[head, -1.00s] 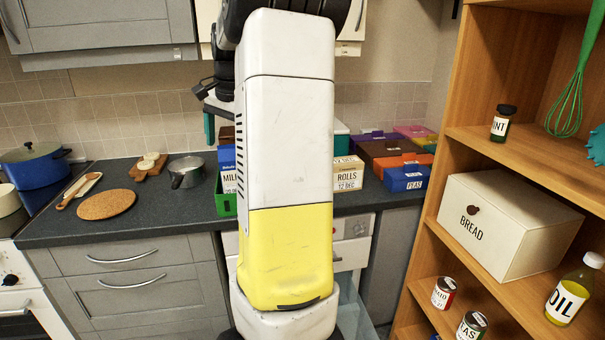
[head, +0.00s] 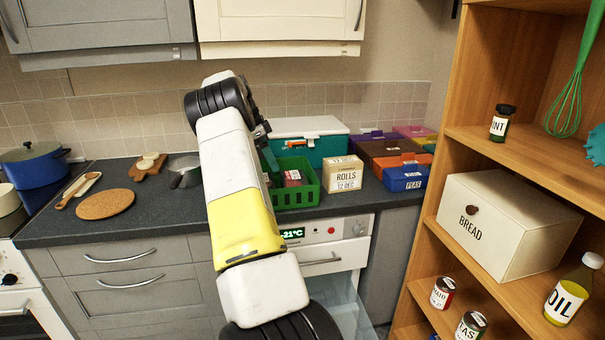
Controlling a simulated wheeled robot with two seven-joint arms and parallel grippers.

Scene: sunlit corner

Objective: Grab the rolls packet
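The rolls packet (head: 342,174) is a small cream box with a "ROLLS 12 DEC" label. It stands upright on the dark counter, just right of the green crate (head: 298,196). My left arm rises through the middle of the head view and hides the crate's left part. My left gripper (head: 262,133) is behind the wrist, above the crate and left of the rolls packet, apart from it. Its fingers are mostly hidden, so its opening cannot be told. My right gripper is not in view.
A teal box with a white lid (head: 311,146) stands behind the crate. A blue peas box (head: 405,178) and several coloured boxes stand to the right. A dark red packet (head: 292,178) lies in the crate. A wooden shelf (head: 485,150) borders the right side.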

